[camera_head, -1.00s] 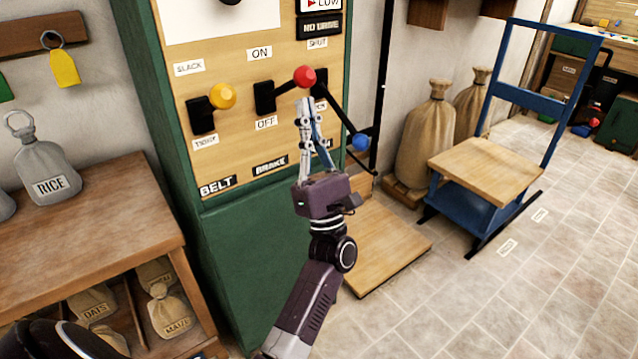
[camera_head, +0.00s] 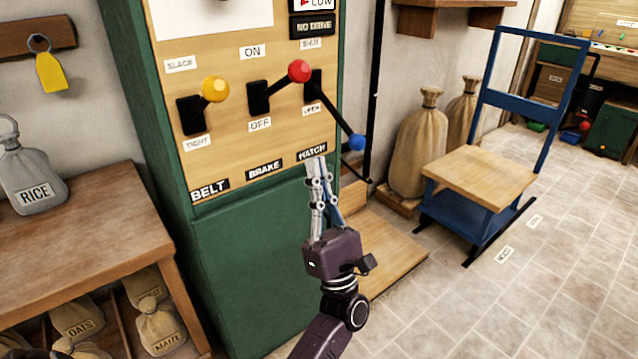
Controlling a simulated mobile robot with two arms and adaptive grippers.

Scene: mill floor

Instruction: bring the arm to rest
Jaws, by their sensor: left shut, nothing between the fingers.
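My left gripper (camera_head: 317,170) is shut and empty, its fingers pointing up, in front of the lower right part of the green cabinet (camera_head: 255,270). It appears just below the HATCH label and touches no lever. On the cabinet's wooden panel (camera_head: 225,130) are the belt lever with a yellow knob (camera_head: 215,89), the brake lever with a red knob (camera_head: 299,71), and the hatch lever with a blue knob (camera_head: 356,142). The hatch lever slants down to the right. My right gripper is not in view.
Right of the cabinet are a low wooden platform (camera_head: 390,250), filled sacks (camera_head: 418,150) and a blue trolley (camera_head: 480,215). The tiled floor (camera_head: 500,310) at lower right is clear.

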